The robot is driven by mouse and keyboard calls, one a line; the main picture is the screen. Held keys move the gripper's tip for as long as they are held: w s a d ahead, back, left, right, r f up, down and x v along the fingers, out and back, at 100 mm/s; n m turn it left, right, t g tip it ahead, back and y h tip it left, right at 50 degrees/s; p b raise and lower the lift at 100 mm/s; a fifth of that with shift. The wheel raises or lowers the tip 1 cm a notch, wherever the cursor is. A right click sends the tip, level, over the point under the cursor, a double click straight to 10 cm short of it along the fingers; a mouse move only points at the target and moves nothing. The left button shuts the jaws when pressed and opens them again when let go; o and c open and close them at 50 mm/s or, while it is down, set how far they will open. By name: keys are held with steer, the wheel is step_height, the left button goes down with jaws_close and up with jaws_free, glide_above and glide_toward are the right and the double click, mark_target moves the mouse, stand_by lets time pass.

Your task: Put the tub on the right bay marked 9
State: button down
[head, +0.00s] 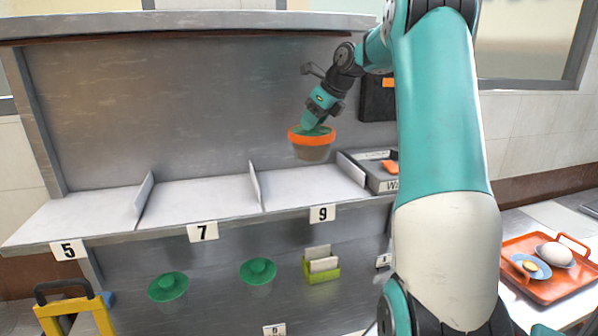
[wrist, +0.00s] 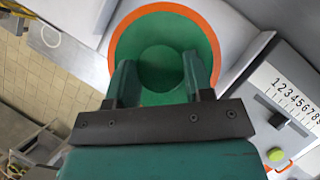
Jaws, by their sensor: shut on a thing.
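The tub (head: 312,149) has an orange rim, a greyish lower body and a green lid, and it hangs upright in the air. My gripper (head: 318,124) is shut on it from above; in the wrist view the two fingers of my gripper (wrist: 160,75) grip the round knob of the green lid (wrist: 130,45). The bay marked 9 (head: 310,190) is the right bay of the shelf, with its number label (head: 322,214) on the front edge. The bay looks empty, and the tub is above its back part. The tub's underside is hidden in the wrist view.
Thin dividers (head: 255,185) separate bay 9 from bay 7 (head: 200,205), and bay 5 (head: 80,215) lies further left; both look empty. A grey scale-like box (head: 380,180) stands right of bay 9. An orange tray (head: 545,285) with dishes is at far right.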

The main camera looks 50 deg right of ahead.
mark_target(314, 153)
step_height(314, 153, down, 9)
steer(key=shift+s+d+p, duration=0.1)
steer(key=shift+p, duration=0.65)
steer(key=c, duration=0.5)
jaws_free()
steer(key=shift+f, duration=0.15)
